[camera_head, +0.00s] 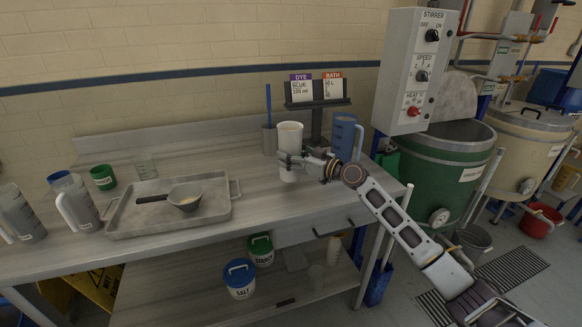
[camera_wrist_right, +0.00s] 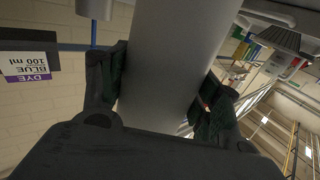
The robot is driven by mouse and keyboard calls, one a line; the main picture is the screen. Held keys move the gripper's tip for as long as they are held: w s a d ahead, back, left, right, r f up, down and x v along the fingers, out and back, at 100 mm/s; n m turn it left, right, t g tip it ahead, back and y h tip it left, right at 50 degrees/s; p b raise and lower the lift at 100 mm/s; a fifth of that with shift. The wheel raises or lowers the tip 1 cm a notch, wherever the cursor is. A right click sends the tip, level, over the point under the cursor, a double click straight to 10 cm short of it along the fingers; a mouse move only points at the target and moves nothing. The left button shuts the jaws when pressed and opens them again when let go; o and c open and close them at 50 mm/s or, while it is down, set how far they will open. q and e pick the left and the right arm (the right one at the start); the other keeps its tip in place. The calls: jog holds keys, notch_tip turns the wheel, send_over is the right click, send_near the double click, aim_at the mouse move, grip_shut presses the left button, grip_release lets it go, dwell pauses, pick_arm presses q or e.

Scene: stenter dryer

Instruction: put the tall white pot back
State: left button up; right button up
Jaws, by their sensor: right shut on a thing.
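The tall white pot (camera_head: 290,138) stands upright at the right part of the metal bench, in front of the card stand. My right gripper (camera_head: 287,162) is shut around the pot's side, coming from the right. In the right wrist view the pot (camera_wrist_right: 170,60) fills the middle, between the two dark fingers of the gripper (camera_wrist_right: 160,100). I cannot tell whether the pot's base touches the bench. My left gripper is not in view.
A blue jug (camera_head: 343,137) stands close behind my right gripper. A grey cup with a blue rod (camera_head: 269,140) is left of the pot, and a card stand (camera_head: 318,105) behind. The bench between is clear.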

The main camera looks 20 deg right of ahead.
notch_tip(320, 180, down, 3)
jog(key=shift+f, duration=0.55)
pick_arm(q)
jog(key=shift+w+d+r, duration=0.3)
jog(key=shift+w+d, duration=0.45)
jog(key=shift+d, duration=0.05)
